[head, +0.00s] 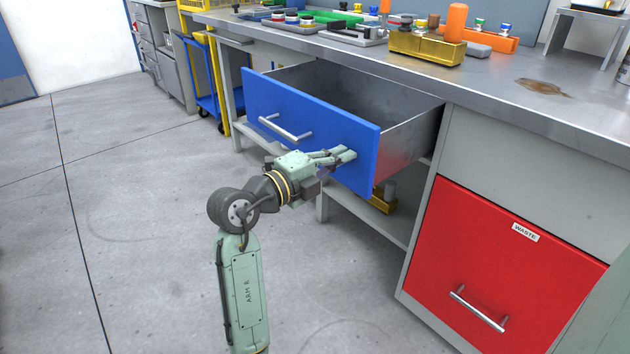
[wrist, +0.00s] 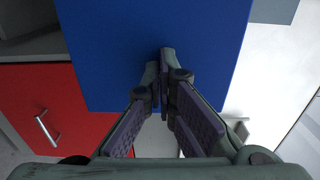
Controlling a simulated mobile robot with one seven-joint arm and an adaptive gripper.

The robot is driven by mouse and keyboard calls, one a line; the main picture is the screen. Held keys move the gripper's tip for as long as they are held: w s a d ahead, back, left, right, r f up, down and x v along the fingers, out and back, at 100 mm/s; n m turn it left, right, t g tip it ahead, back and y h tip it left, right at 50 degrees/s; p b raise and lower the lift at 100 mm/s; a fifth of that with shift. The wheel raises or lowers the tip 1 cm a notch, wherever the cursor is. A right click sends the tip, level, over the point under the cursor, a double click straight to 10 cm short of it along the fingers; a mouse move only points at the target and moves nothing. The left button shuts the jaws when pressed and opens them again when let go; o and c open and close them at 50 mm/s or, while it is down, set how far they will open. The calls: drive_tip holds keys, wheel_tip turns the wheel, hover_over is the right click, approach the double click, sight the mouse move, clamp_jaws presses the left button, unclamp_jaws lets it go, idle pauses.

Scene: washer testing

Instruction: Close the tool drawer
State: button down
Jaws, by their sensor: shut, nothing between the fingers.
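The tool drawer (head: 308,124) has a blue front and grey metal sides. It is pulled well out from under the bench, and its inside looks empty where I can see it. A silver bar handle (head: 285,129) sits on the left half of its front. My gripper (head: 348,154) is shut and empty, with its fingertips at the right part of the blue front, right of the handle. In the wrist view the shut fingertips (wrist: 164,55) lie over the blue front (wrist: 110,40). I cannot tell whether they touch it.
A red waste drawer (head: 495,265) is shut to the right. The bench top (head: 490,88) above holds trays, a gold block (head: 425,45) and an orange cylinder (head: 456,22). A lower shelf (head: 375,218) runs beneath. The floor (head: 140,230) at left is clear.

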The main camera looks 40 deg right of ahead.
drive_tip(key=d+b, duration=0.1)
drive_tip(key=d, duration=0.6)
drive_tip(key=w+d+b, duration=0.1)
drive_tip(key=d+b, duration=0.1)
drive_tip(key=d, duration=0.6)
drive_tip(key=d+b, duration=0.1)
drive_tip(key=d, duration=0.6)
drive_tip(key=shift+w+d, duration=0.25)
drive_tip(key=shift+w, duration=0.15)
drive_tip(key=shift+r, duration=0.1)
drive_tip(key=shift+d, duration=0.1)
